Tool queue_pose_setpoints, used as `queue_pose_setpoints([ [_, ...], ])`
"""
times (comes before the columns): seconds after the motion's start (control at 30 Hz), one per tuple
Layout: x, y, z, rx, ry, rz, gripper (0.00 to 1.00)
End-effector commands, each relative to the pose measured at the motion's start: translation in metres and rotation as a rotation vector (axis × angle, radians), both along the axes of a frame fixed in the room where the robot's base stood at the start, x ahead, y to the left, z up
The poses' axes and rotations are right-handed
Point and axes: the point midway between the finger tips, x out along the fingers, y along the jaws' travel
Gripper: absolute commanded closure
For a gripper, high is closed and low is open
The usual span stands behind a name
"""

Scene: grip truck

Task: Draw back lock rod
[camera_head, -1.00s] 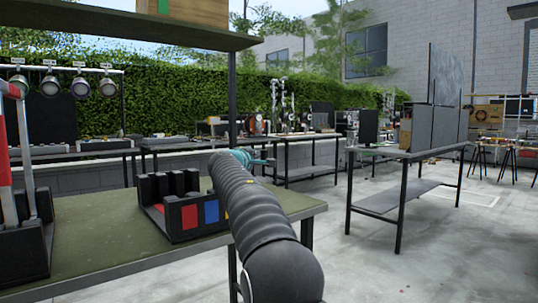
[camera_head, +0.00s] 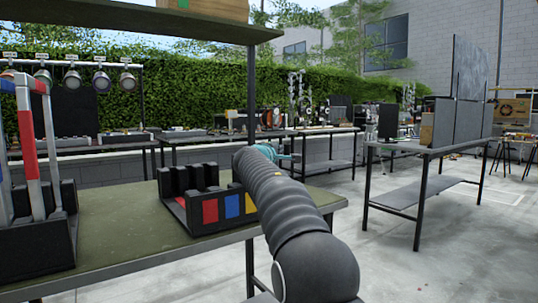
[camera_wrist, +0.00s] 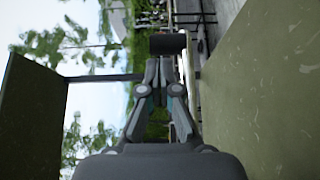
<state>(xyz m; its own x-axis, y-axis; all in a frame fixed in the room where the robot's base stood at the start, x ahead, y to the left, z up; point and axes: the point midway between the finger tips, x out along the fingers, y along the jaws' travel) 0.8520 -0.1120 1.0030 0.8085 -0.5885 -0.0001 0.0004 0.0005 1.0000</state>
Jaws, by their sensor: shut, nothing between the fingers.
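I cannot make out a lock rod for certain in either view. My gripper (camera_head: 284,156) shows in the head view as a small teal and grey end beyond my dark ribbed arm, near the right end of the green-topped table (camera_head: 120,222). In the wrist view my gripper (camera_wrist: 160,68) has its fingers drawn together, with nothing seen held. A dark block shows just past the fingers there; I cannot tell what it is.
A black rack (camera_head: 203,212) with red, blue and yellow panels stands on the table, left of my arm. A red-and-white upright frame (camera_head: 30,130) stands further left. A shelf (camera_head: 150,22) hangs above. Another table (camera_head: 430,150) stands right, across clear floor.

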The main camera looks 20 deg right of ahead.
Motion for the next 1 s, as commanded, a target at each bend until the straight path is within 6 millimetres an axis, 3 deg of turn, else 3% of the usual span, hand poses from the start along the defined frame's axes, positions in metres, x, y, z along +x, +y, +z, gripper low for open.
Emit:
queue_pose_setpoints([
  [0.2, -0.033, 0.029, 0.001, 0.0, 0.0, 0.008, 1.0],
  [0.5, -0.069, 0.056, 0.0, -0.001, 0.0, 0.008, 1.0],
  [1.0, -0.077, 0.061, 0.0, 0.0, 0.0, 0.007, 1.0],
])
